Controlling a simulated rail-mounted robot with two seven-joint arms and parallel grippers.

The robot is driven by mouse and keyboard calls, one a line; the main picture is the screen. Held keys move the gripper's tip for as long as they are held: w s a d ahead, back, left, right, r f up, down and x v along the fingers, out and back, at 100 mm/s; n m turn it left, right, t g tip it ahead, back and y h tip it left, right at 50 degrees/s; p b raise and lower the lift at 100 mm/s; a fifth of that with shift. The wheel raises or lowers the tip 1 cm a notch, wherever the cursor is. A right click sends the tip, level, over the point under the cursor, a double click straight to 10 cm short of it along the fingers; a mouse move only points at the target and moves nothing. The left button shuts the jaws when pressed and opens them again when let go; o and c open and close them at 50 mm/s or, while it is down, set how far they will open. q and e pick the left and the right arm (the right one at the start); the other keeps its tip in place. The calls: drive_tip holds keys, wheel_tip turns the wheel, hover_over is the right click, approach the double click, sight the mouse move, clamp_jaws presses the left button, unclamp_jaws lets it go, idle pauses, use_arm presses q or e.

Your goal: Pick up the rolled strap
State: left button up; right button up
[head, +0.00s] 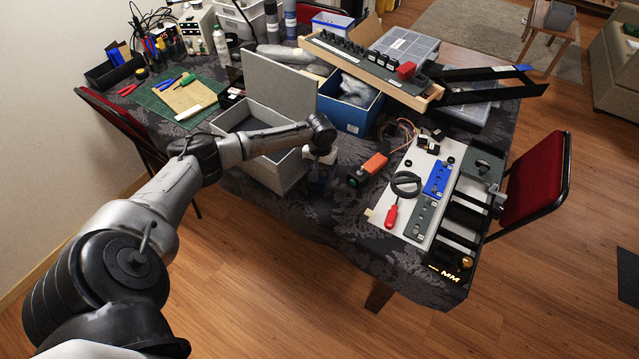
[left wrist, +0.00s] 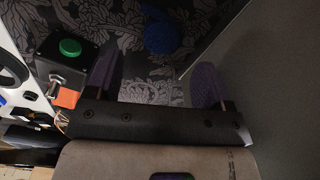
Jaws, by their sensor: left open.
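A round dark blue roll, which looks like the rolled strap (left wrist: 160,38), lies on the patterned dark cloth in the left wrist view. My left gripper (left wrist: 157,62) is open and empty, its two purple-blue fingers spread wide. The roll appears ahead of the fingertips, between their lines, and apart from them. In the head view my left gripper (head: 318,184) points down over the table's front edge area, beside the grey box; I cannot make out the roll there. My right gripper is not in view.
The open grey box (head: 272,168) stands close at the gripper's left, its wall (left wrist: 265,70) filling the right of the wrist view. A black box with a green button (left wrist: 70,48) and an orange block (head: 375,162) lie on the other side. A white panel (head: 425,210) with switches lies right.

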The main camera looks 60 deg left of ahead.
sight(320, 182)
use_arm(q)
drive_tip(key=shift+s+f+b, duration=0.1)
drive_tip(key=shift+f+b, duration=0.85)
drive_tip(key=shift+f, duration=1.8)
drive_tip(key=c, duration=1)
drive_tip(key=shift+r, duration=0.2)
